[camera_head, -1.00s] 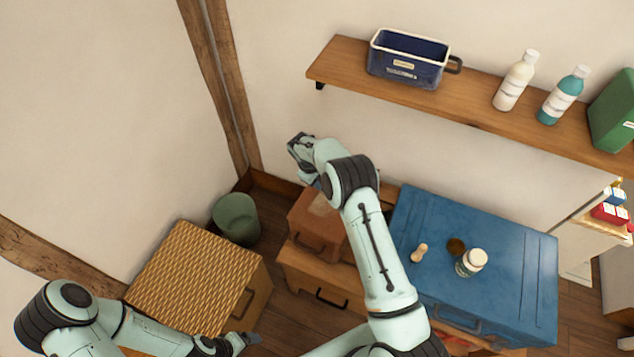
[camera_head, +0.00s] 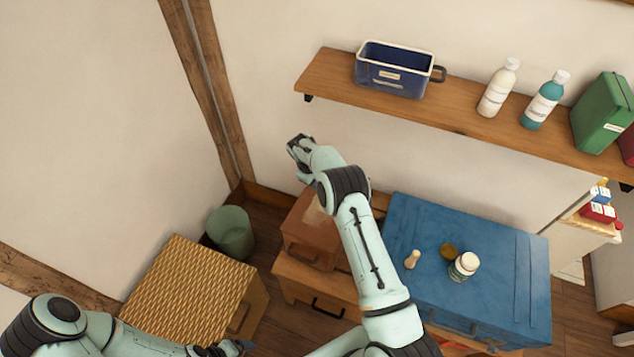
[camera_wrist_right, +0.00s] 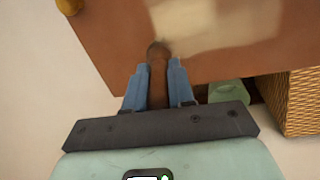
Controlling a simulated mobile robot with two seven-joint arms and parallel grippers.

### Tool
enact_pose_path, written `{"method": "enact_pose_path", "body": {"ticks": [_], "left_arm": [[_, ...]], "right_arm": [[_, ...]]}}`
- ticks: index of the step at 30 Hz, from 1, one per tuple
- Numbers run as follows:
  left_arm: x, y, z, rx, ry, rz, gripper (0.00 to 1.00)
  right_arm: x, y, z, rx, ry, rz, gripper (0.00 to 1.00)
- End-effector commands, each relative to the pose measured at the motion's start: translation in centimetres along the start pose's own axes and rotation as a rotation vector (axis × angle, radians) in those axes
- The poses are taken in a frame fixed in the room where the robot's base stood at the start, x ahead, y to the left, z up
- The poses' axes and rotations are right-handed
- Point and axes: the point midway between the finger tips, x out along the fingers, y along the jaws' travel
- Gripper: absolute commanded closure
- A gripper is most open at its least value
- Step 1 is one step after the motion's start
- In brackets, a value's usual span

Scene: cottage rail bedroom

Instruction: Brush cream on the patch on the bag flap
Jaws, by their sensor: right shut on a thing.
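The brown bag (camera_head: 305,247) sits at the left end of a low wooden cabinet. A pale patch (camera_wrist_right: 205,20) shows on its flap in the right wrist view. My right gripper (camera_wrist_right: 158,85) is shut on a brown-handled brush (camera_wrist_right: 158,75). The dark brush tip overlaps the patch's near edge in that view; whether it touches I cannot tell.
A blue chest (camera_head: 500,240) right of the bag bears a white-lidded jar (camera_head: 463,266), a brown disc (camera_head: 449,251) and a small wooden peg (camera_head: 412,259). A wicker-topped box (camera_head: 190,290) and green bin (camera_head: 230,232) stand left. A wall shelf (camera_head: 450,120) holds a blue container and bottles.

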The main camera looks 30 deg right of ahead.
Motion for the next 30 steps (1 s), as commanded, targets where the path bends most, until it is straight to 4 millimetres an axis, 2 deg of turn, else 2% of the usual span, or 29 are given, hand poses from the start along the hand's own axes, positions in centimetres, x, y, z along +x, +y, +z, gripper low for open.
{"method": "enact_pose_path", "body": {"ticks": [5, 21, 30], "left_arm": [[0.0, 0.0, 0.0, 0.000, 0.000, 0.000, 0.17], [0.0, 0.0, 0.0, 0.000, 0.001, 0.000, 0.17], [0.0, 0.0, 0.0, 0.000, 0.000, 0.000, 0.17]], "right_arm": [[-0.7, 0.2, 0.0, 0.001, 0.002, 0.001, 1.00], [-5.6, 1.4, 0.6, 0.000, 0.002, 0.001, 1.00], [-5.9, 1.5, 0.7, 0.000, 0.001, 0.000, 1.00]]}}
